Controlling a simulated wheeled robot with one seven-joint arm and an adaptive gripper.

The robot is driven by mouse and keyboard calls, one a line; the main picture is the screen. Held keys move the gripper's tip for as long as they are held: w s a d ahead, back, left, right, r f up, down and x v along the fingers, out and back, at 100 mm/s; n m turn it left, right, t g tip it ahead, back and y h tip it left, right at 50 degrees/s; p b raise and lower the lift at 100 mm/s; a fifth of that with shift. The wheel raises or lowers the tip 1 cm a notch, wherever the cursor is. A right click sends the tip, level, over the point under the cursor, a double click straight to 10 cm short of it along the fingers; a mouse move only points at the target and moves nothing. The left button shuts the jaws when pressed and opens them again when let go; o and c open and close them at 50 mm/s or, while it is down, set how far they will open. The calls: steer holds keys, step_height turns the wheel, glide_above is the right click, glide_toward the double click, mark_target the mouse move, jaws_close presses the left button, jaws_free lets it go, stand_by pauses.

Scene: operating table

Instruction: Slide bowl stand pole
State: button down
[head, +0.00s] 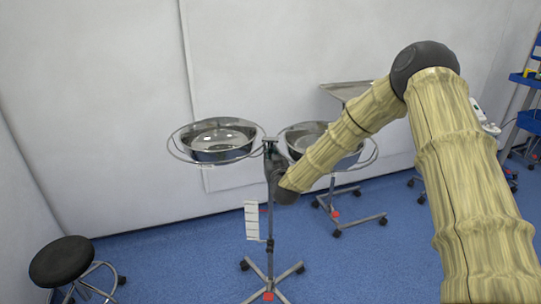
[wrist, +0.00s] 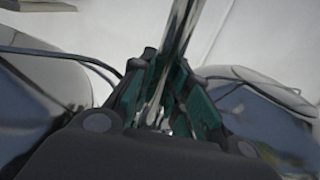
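The bowl stand has an upright metal pole (head: 270,222) on a wheeled base (head: 270,283). A steel bowl sits in a ring on each side of its top: the left bowl (head: 217,142) and the right bowl (head: 305,137), which my arm partly covers. My gripper (head: 272,158) is at the upper pole, just below the bowl rings. In the wrist view, the pole (wrist: 179,32) runs between the teal-padded fingers of my gripper (wrist: 167,75). The fingertips close in on both sides of it and appear to grip it. The exact contact is partly hidden.
A wheeled stand with a tray (head: 345,88) is behind, to the right. A black round stool (head: 64,262) is at lower left. A blue cart (head: 528,120) stands at the right edge. A white wall (head: 100,110) is close behind the bowls. Blue floor is clear left of the stand.

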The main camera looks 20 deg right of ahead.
step_height(320, 180, down, 18)
steer(key=b, duration=0.8)
steer(key=shift+r+b, duration=0.15)
steer(key=shift+b, duration=0.25)
steer(key=shift+s, duration=0.1)
steer(key=c, duration=1.3)
jaws_free()
steer(key=shift+f, duration=0.2)
steer(key=shift+c, duration=0.2)
steer(key=shift+r, duration=0.15)
glide_toward(271, 194)
steer(key=shift+s, duration=0.5)
